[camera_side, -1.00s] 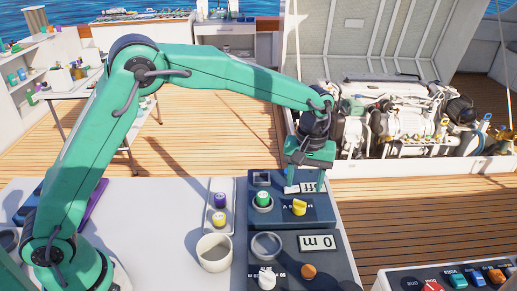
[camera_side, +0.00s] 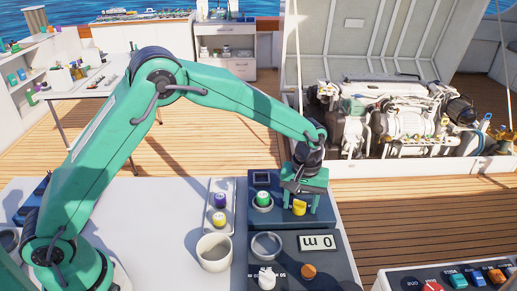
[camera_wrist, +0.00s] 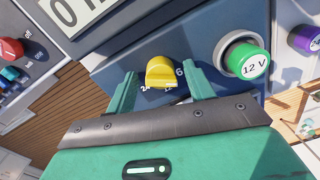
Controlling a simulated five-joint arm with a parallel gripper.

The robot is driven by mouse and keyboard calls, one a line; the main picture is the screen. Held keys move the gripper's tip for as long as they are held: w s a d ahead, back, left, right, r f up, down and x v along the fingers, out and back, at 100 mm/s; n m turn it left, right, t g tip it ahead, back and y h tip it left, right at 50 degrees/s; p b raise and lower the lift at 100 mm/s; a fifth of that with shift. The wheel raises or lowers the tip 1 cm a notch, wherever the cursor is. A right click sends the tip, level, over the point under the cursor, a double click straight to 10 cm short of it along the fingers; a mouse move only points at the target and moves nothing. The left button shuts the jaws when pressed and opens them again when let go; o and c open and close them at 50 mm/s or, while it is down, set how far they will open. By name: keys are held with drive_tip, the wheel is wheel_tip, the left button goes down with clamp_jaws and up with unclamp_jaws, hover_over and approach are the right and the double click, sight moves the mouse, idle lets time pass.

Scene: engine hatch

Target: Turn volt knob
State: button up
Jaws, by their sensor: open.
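The yellow volt knob (camera_side: 299,208) sits on the dark blue panel (camera_side: 275,216) on the table. In the wrist view the knob (camera_wrist: 161,72) stands between the two green fingers, with a visible gap on each side. My gripper (camera_side: 306,205) is open over the right part of the panel, and in the wrist view my gripper (camera_wrist: 158,90) straddles the knob without touching it. Printed numbers beside the knob are partly hidden by it.
A white cup (camera_side: 214,252) stands left of a second panel with a white knob (camera_side: 266,277) and an orange knob (camera_side: 308,271). A tray (camera_side: 221,231) holds a purple and a yellow piece.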

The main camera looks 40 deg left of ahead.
drive_tip(key=c, duration=0.9)
drive_tip(key=shift+c, duration=0.2)
drive_tip(key=shift+d+m, duration=0.1)
drive_tip(key=shift+m, duration=0.3)
drive_tip(key=m, duration=0.5)
drive_tip(key=shift+d, duration=0.1)
drive_tip(key=m, duration=0.6)
drive_tip(key=shift+r+t, duration=0.1)
drive_tip(key=shift+t, duration=0.2)
drive_tip(key=o, duration=0.9)
